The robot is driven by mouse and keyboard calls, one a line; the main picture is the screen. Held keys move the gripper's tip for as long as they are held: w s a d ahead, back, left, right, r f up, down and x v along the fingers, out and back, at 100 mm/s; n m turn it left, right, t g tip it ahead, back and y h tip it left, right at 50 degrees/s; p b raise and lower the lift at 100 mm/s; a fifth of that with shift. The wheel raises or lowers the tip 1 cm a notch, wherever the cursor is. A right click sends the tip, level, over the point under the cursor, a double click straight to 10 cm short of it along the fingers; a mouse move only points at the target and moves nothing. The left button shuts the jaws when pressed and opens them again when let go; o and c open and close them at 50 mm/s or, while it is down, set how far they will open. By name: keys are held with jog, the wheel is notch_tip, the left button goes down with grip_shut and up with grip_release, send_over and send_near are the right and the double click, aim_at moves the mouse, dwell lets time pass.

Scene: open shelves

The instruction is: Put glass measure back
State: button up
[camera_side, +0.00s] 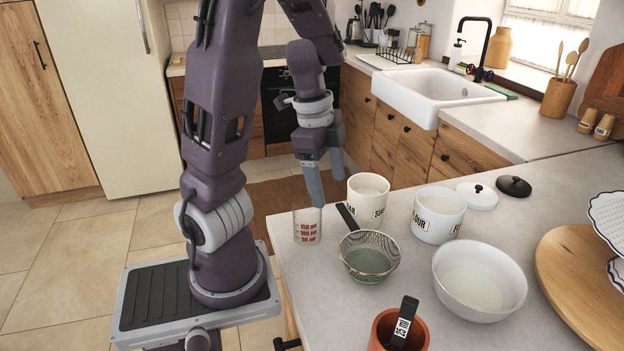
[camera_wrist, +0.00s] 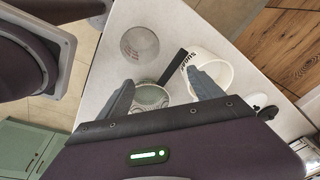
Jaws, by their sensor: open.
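The glass measure (camera_side: 307,226) is a small clear beaker with red markings. It stands upright on the counter near its left edge. In the wrist view it shows as a clear round shape (camera_wrist: 139,43), above and apart from my fingers. My gripper (camera_side: 328,188) is open, with its fingers pointing down above the counter edge, close to the measure and the sugar canister. In the wrist view my gripper (camera_wrist: 158,80) has nothing visible between its fingertips except the view of the sieve and counter beyond.
A sieve (camera_side: 368,256) with a dark handle lies beside the measure. The sugar canister (camera_side: 368,194), flour canister (camera_side: 437,216), white bowl (camera_side: 480,279) and terracotta pot (camera_side: 400,330) crowd the counter. Two lids (camera_side: 479,197) (camera_side: 514,186) lie behind. A wooden board (camera_side: 580,280) is at right.

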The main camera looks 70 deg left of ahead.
jog(key=w+r+n+t, duration=0.1)
jog(key=w+t, duration=0.1)
jog(key=w, duration=0.1)
jog(key=w+d+r+n+t, duration=0.1)
jog(key=w+r+t, duration=0.1)
jog(key=w, duration=0.2)
jog(key=w+r+t, duration=0.1)
jog(key=w+t, duration=0.2)
jog(key=w, duration=0.1)
jog(key=shift+d+r+n, duration=0.25)
jog(key=shift+d+n, duration=0.05)
jog(key=shift+n, duration=0.1)
jog(key=s+d+r+n+y, duration=0.2)
jog(key=s+r+n+y, duration=0.2)
jog(key=s+r+n, duration=0.25)
jog(key=s+d+f+g+h, duration=0.1)
jog(key=s+d+g+h, duration=0.2)
jog(key=s+d, duration=0.8)
jog(key=shift+d+f, duration=0.35)
jog(key=shift+d, duration=0.25)
jog(key=shift+s, duration=0.1)
